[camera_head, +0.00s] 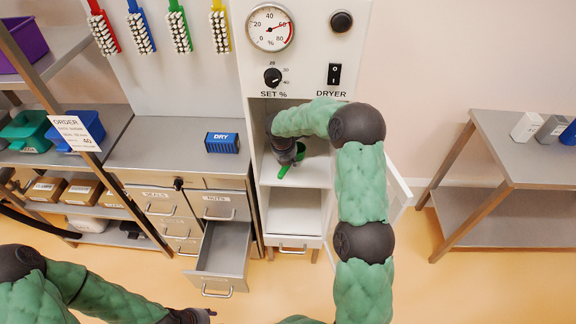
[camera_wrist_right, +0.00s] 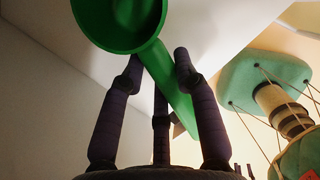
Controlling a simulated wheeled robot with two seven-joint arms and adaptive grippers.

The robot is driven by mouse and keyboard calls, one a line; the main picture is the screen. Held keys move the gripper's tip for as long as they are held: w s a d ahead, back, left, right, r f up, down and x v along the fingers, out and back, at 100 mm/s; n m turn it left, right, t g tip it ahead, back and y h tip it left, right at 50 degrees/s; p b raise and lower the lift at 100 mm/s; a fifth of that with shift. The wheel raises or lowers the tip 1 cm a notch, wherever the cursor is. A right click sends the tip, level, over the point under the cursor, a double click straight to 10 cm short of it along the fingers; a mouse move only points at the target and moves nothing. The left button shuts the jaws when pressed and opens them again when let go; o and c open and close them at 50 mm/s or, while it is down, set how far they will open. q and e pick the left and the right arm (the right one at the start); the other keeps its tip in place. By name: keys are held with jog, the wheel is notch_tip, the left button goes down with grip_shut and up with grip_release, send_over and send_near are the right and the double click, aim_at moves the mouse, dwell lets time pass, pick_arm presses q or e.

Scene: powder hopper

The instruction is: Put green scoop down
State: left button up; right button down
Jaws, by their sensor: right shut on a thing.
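The green scoop (camera_head: 284,171) is in the open bay of the hopper cabinet, partly hidden by my right gripper. In the right wrist view the round bowl of the scoop (camera_wrist_right: 120,22) is at the top, and its handle runs down between the dark fingers. My right gripper (camera_head: 288,154) is shut on the handle; its fingers also show in the wrist view (camera_wrist_right: 158,72). I cannot tell whether the scoop touches the bay's shelf (camera_head: 311,173). My left gripper (camera_head: 200,314) is at the bottom edge of the head view, its fingers barely showing.
A gauge (camera_head: 270,28), a dial and a dryer switch (camera_head: 334,74) are above the bay. An open drawer (camera_head: 222,250) juts out at lower left. A blue DRY box (camera_head: 222,142) stands on the steel counter (camera_head: 150,150). A side table (camera_head: 535,155) is at right.

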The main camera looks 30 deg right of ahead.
notch_tip(320, 180, down, 2)
jog(key=shift+f, duration=0.1)
jog(key=c, duration=0.9)
grip_release()
jog(key=shift+a, duration=0.1)
